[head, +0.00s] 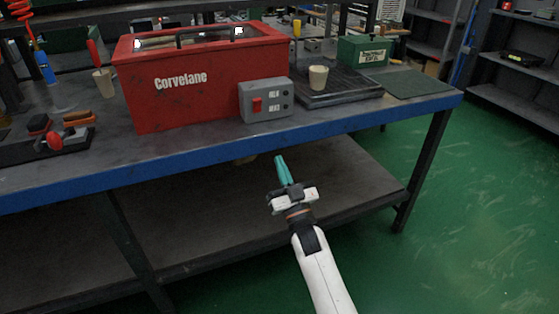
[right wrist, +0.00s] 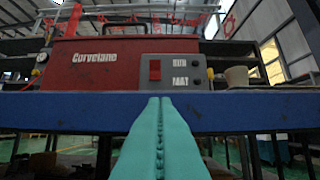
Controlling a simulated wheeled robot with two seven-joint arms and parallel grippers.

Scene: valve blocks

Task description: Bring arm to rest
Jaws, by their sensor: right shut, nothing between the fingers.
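My right gripper (head: 282,170) is in front of the workbench, below its blue front edge and above the lower shelf. Its teal fingers are together with nothing between them. In the right wrist view the shut fingers (right wrist: 160,140) point at the blue bench edge (right wrist: 75,111). My left gripper is in neither view.
On the bench (head: 205,143) stand a red Corvelane box (head: 190,90), a grey switch box (head: 267,99) with a red switch, a beige cup (head: 318,77) on a dark tray (head: 345,92), and a green box (head: 363,51). Green floor (head: 470,190) at right is clear.

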